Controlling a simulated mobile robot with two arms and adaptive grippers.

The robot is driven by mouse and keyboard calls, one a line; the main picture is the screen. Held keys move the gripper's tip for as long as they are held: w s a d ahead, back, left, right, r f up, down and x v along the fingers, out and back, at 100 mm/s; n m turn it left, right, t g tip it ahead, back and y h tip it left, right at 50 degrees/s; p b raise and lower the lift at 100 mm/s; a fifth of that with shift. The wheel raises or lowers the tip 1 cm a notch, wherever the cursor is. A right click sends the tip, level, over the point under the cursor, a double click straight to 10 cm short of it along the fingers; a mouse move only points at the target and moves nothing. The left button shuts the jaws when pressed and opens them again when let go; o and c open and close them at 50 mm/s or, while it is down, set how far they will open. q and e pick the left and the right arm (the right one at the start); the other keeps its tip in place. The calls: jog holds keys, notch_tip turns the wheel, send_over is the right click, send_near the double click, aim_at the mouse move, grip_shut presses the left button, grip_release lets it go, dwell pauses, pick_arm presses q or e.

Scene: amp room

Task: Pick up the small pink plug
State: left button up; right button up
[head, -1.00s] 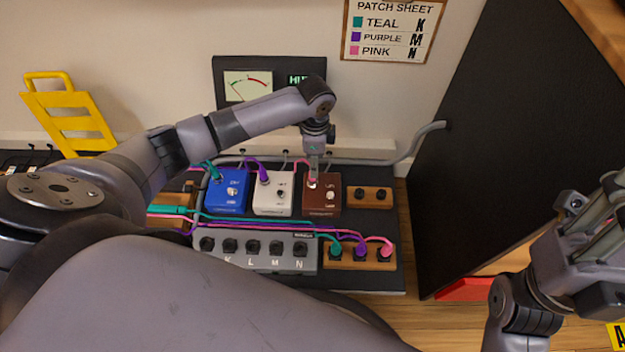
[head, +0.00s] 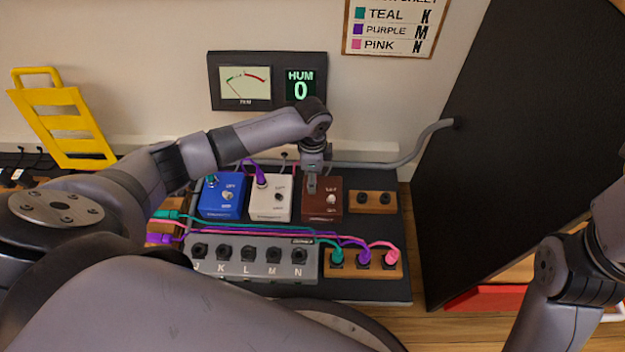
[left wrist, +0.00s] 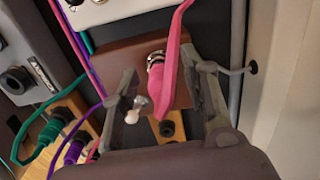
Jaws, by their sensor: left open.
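A pink plug (left wrist: 156,92) with a pink cable stands in the brown pedal (left wrist: 128,60) in the left wrist view. My left gripper (left wrist: 166,76) is open, with one finger on each side of the pink plug; I cannot tell whether either touches it. In the head view my left gripper (head: 312,184) is over the brown pedal (head: 322,204) and hides the plug there. Another pink plug (head: 392,257) sits at the right of the front wooden block (head: 377,272). My right gripper is out of the head view.
Blue (head: 222,200) and white (head: 271,202) pedals stand left of the brown one. Teal, purple and pink cables run above the grey jack box (head: 245,270). A meter panel (head: 268,82) is behind, and a black panel (head: 470,150) stands to the right.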

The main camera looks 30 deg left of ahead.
pick_arm(q)
grip_shut()
dwell(0.4)
jog(key=shift+r, duration=0.1)
